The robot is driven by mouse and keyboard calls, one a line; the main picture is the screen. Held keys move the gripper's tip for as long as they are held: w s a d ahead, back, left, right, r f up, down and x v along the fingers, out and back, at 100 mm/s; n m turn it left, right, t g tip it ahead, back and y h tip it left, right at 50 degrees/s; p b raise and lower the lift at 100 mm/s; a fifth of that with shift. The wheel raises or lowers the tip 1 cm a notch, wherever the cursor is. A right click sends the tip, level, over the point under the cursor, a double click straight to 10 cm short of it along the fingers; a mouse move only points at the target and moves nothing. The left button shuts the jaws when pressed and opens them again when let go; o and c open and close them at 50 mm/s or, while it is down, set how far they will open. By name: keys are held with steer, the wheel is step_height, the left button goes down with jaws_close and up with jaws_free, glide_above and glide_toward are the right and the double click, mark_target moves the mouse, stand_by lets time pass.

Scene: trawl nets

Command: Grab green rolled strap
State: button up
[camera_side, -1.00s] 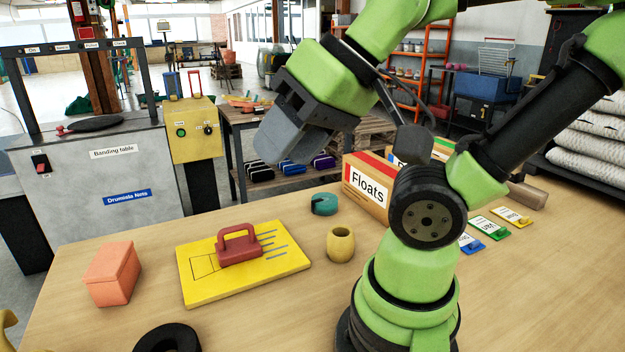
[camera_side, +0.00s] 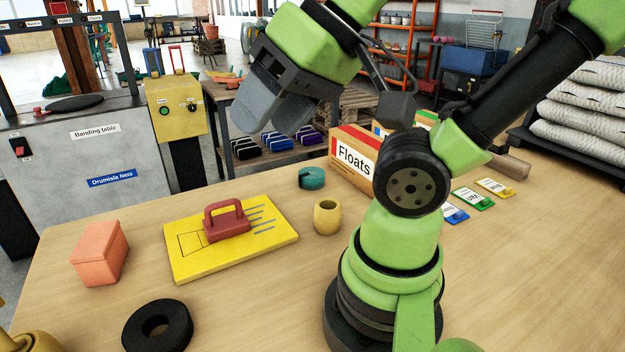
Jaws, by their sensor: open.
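The green rolled strap (camera_side: 314,178) is a small teal-green roll with a dark patch at its left. It lies on the wooden table near the back edge, left of the Floats box. My gripper (camera_side: 268,114) hangs in the air above and to the left of the strap in the picture, clear of the table. Its grey fingers point down and to the left. It is open and nothing shows between the fingers. My gripper and the strap are apart.
The Floats box (camera_side: 352,160) stands right of the strap, and a yellow cup (camera_side: 327,217) stands in front. A yellow board (camera_side: 190,261) carries a red-handled block (camera_side: 227,225). A salmon box (camera_side: 99,254) and black ring (camera_side: 157,326) are at left. Bare table lies between.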

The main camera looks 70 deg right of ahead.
steer(key=o, duration=0.8)
steer(key=shift+c, duration=0.2)
steer(key=w+d+n+g+h, duration=0.2)
steer(key=w+d+n+h, duration=0.15)
steer(key=w+d, duration=0.35)
steer(key=n+g+h, duration=0.3)
steer(key=n+g, duration=0.3)
steer(key=n, duration=1)
glide_above(312, 172)
steer(key=a, duration=0.2)
steer(key=shift+m, duration=0.25)
step_height(312, 172, down, 25)
steer(key=shift+w+r, duration=0.1)
steer(key=shift+w+x, duration=0.2)
steer(key=shift+x, duration=2.75)
